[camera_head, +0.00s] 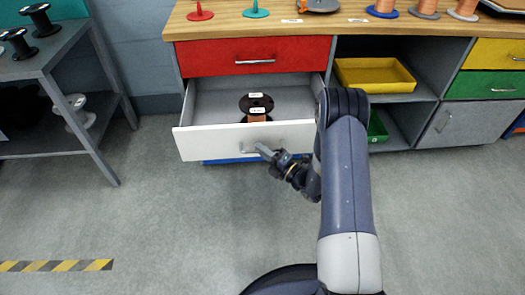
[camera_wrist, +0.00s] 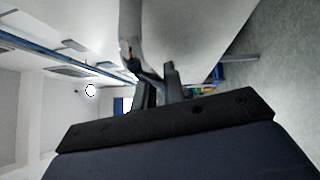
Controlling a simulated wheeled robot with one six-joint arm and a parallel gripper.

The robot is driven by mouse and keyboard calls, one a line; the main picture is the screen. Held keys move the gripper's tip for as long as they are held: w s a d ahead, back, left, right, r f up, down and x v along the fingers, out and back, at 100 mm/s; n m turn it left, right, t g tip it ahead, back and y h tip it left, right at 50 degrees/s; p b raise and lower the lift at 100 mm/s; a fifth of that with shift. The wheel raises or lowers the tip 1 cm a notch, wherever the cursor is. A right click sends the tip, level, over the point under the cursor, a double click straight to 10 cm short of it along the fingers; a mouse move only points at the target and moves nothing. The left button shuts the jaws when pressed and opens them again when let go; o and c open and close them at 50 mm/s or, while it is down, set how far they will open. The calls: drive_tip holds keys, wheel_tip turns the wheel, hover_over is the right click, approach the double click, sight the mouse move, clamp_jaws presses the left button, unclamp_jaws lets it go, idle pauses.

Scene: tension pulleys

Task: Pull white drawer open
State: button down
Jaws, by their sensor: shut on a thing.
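The white drawer (camera_head: 230,141) stands pulled out from the cabinet below the red drawer (camera_head: 228,55). A black spool with copper-coloured winding (camera_head: 257,106) stands inside it. My gripper (camera_head: 265,152) is at the drawer's front and is shut on its handle (camera_head: 247,150). In the wrist view, the fingers of my gripper (camera_wrist: 157,88) close around the metal handle (camera_wrist: 131,35), with the pale drawer front (camera_wrist: 190,30) beside it. My arm covers the drawer's right end in the head view.
A blue drawer (camera_head: 228,160) shows below the white one. A yellow tray (camera_head: 373,75) and a green tray (camera_head: 377,127) sit on the shelves at right. A grey rack (camera_head: 60,60) with spools stands at left. The floor in front is clear.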

drive_tip(key=c, duration=1.5)
unclamp_jaws()
drive_tip(key=p+v, duration=0.2)
drive_tip(key=v, duration=0.9)
drive_tip(key=shift+a, duration=0.1)
drive_tip(key=b+x, duration=0.2)
drive_tip(key=x, duration=0.9)
drive_tip(key=shift+w, duration=0.3)
